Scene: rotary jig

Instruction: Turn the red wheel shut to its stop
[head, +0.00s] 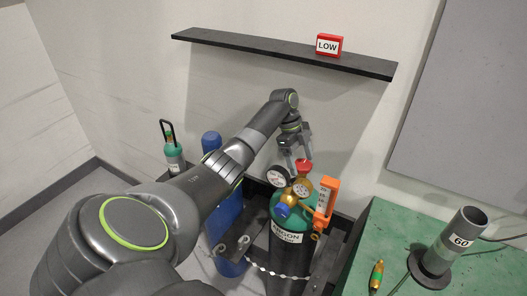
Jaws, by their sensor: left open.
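The red wheel (304,166) sits on top of the regulator of a dark cylinder with a green shoulder, labelled ARGON (287,238). My left gripper (296,164) points down at the wheel from above, with its fingers open close around or beside it. I cannot tell whether a finger touches the wheel. Two round gauges, one at the left (277,176) and one in front (302,187), sit just below the wheel. My right gripper is not in view.
An orange flowmeter (325,200) stands right of the gauges. A blue cylinder (228,225) stands to the left, and a chain (275,273) crosses the front. A black shelf (250,45) with a LOW sign (329,45) is above. A green table (400,235) holds a grey tube marked 60 (459,238).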

